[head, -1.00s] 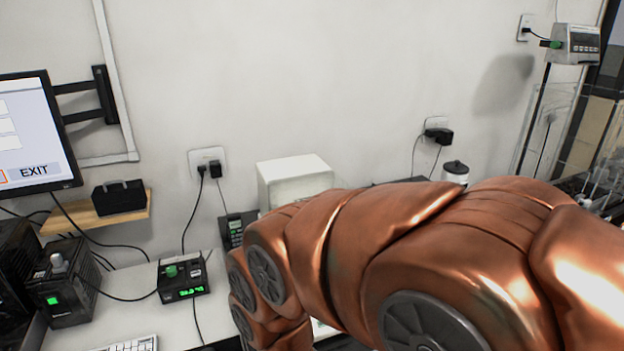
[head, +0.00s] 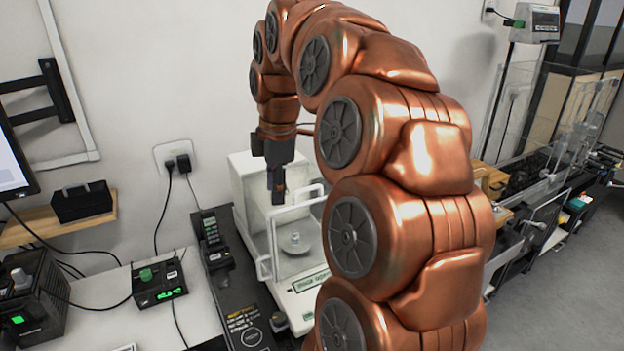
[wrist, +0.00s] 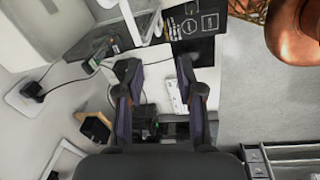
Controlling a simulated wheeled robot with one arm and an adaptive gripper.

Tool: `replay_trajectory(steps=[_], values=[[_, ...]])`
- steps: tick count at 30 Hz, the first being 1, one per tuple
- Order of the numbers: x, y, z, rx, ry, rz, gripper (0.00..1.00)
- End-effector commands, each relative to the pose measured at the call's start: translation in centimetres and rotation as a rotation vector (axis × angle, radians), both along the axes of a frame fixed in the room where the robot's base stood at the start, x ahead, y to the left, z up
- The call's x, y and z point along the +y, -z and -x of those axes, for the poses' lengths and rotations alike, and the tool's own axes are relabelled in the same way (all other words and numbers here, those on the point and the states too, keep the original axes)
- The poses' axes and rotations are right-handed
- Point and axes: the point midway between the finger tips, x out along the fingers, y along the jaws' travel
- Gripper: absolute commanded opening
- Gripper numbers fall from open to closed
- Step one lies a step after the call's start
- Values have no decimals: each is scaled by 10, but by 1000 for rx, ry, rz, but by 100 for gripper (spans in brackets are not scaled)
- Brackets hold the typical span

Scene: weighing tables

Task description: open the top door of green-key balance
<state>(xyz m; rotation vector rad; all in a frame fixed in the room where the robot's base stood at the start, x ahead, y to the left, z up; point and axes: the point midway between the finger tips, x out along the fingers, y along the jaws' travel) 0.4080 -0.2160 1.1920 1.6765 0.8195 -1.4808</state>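The balance (head: 250,175) stands against the wall at the centre of the head view. It has a white housing behind, a clear weighing chamber with white handles, and a front strip with green lettering (head: 312,281). A small metal knob-like piece (head: 295,240) shows inside the chamber. My gripper (head: 278,198) points down over the chamber's top, near the white top handle (head: 312,192); I cannot tell whether they touch. In the wrist view the two fingers (wrist: 157,68) are spread with nothing between them, and part of the balance (wrist: 110,12) shows at upper left.
A black panel with white print (head: 243,318) and a black keypad device (head: 212,238) lie left of the balance. A black box with a green display (head: 158,283) stands farther left. A wall shelf (head: 40,224) holds a dark box. Another bench with clear panels stands at right.

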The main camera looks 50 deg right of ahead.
Motion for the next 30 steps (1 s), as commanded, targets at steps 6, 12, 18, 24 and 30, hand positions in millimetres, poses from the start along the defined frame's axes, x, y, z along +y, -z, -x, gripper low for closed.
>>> replay_trajectory(steps=[6,12,18,24,30], values=[[-80,-23,-4,-38,-135,56,37],[-111,-31,1,-46,-194,83,37],[-115,-25,1,-46,-204,88,37],[-115,-7,-2,-43,-203,84,37],[-117,15,-6,-42,-202,84,37]])
